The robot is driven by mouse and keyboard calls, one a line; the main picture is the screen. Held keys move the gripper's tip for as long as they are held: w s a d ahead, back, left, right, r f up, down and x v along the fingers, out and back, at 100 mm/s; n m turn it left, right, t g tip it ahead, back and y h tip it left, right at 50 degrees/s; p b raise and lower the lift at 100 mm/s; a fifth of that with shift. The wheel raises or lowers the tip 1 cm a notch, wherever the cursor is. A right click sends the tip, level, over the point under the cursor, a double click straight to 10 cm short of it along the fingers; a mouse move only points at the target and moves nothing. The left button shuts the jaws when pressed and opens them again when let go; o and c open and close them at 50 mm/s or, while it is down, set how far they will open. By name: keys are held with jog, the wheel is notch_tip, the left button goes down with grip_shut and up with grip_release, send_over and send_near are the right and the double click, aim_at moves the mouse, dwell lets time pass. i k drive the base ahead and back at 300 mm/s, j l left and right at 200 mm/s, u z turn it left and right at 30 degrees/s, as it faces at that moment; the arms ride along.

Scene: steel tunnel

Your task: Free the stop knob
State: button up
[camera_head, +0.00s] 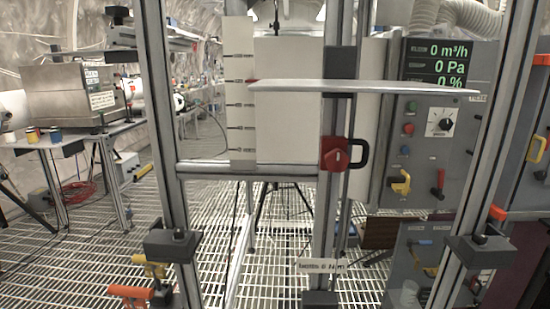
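A red knob block (335,154) with a black loop handle (357,155) sits on the central upright rail (327,205), just below a thin pale horizontal plate (365,87). I take it for the stop knob, but no label on it is readable. The plate crosses the rail at a black carriage (339,62). A white scale strip (239,105) with several marks stands left of the plate, and a small red tip shows at the plate's left end. My gripper is not in this view.
A metal frame with uprights (165,110) and a crossbar (210,167) surrounds the rail. A grey control panel (432,190) with green readouts (437,66), a dial (440,123) and coloured handles stands right. A bench (85,138) with equipment is left. The grating floor (205,225) is mostly open.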

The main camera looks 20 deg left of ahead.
aim_at(336, 160)
jog(key=i+l+u, duration=0.15)
jog(key=u, duration=0.25)
jog(key=i+l+u, duration=0.1)
jog(key=l+u, duration=0.55)
jog(key=u, duration=0.2)
jog(key=l+u, duration=0.4)
jog(key=i+j, duration=0.05)
